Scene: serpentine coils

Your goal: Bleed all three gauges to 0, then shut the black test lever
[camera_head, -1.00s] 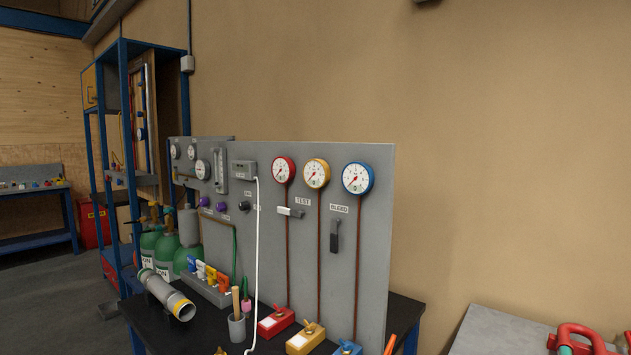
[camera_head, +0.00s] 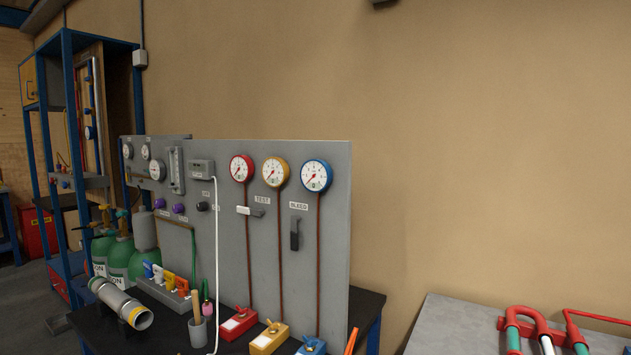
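Three round gauges sit in a row at the top of a grey upright panel (camera_head: 335,240): a red-rimmed gauge (camera_head: 242,169), a yellow-rimmed gauge (camera_head: 276,172) and a blue-rimmed gauge (camera_head: 316,176). Their red needles seem to point to the lower left; exact readings are too small to tell. Under the TEST label a lever with a white handle (camera_head: 243,210) lies about level. Under the BLEED label a dark lever (camera_head: 295,234) hangs down. A red block (camera_head: 238,324), a yellow block (camera_head: 269,338) and a blue block (camera_head: 311,346) stand below. Neither gripper is in view.
The panel stands on a black-topped bench (camera_head: 364,305). A grey pipe piece (camera_head: 122,303), a cup (camera_head: 197,332) and a white cord (camera_head: 216,260) are at the left. Green cylinders (camera_head: 118,255) stand behind. A grey table (camera_head: 455,325) with red-handled things is at the right.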

